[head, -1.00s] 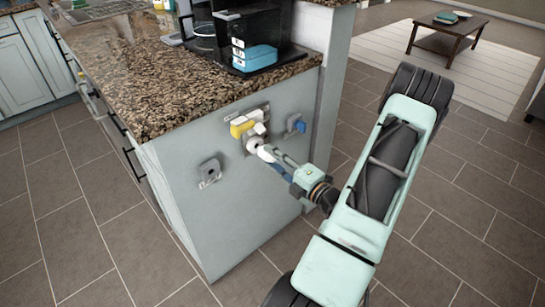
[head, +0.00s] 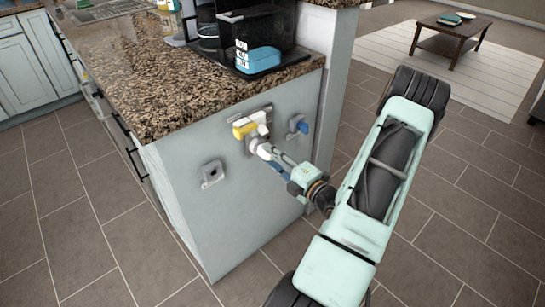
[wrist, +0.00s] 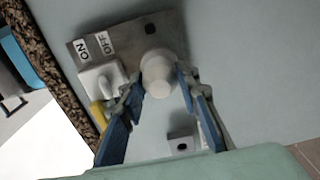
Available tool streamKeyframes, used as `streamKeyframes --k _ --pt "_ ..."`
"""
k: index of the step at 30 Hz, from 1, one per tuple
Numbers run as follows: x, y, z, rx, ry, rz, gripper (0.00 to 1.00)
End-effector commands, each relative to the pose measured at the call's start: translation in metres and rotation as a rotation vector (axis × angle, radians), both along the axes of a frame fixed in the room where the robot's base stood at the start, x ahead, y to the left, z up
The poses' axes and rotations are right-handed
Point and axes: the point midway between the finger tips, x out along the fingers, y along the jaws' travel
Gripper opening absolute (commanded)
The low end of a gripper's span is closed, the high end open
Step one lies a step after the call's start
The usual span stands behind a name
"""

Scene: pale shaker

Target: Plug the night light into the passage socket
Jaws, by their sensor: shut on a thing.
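The night light (wrist: 158,78) is a white, rounded piece between my fingertips in the wrist view. It also shows as a small white shape in the head view (head: 264,150). My gripper (wrist: 160,88) has its blue fingers shut on its sides. The night light is in front of a grey wall plate (wrist: 126,42) on the pale end panel. The plate carries ON and OFF labels and a dark hole at its upper right. The night light hides the plate behind it, so I cannot tell whether its prongs are in a socket.
A white piece (wrist: 100,80) and a yellow piece (head: 244,130) sit on the plate beside the night light. A grey wall fitting (head: 212,174) is to the left, and one with a blue part (head: 298,125) is to the right. The granite countertop (head: 165,100) overhangs above.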

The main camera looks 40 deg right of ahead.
Motion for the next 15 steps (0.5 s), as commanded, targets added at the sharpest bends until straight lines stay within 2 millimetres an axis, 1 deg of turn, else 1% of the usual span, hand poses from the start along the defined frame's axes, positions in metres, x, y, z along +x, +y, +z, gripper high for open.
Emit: streamKeyframes --k 13,14,15 --pt "0.0114 0.0011 0.0008 0.000 -0.001 0.001 0.20" --pt "0.0115 0.0010 0.0005 0.000 -0.001 0.001 0.32" --pt "0.0113 0.0010 0.0004 0.000 -0.001 0.001 0.36"
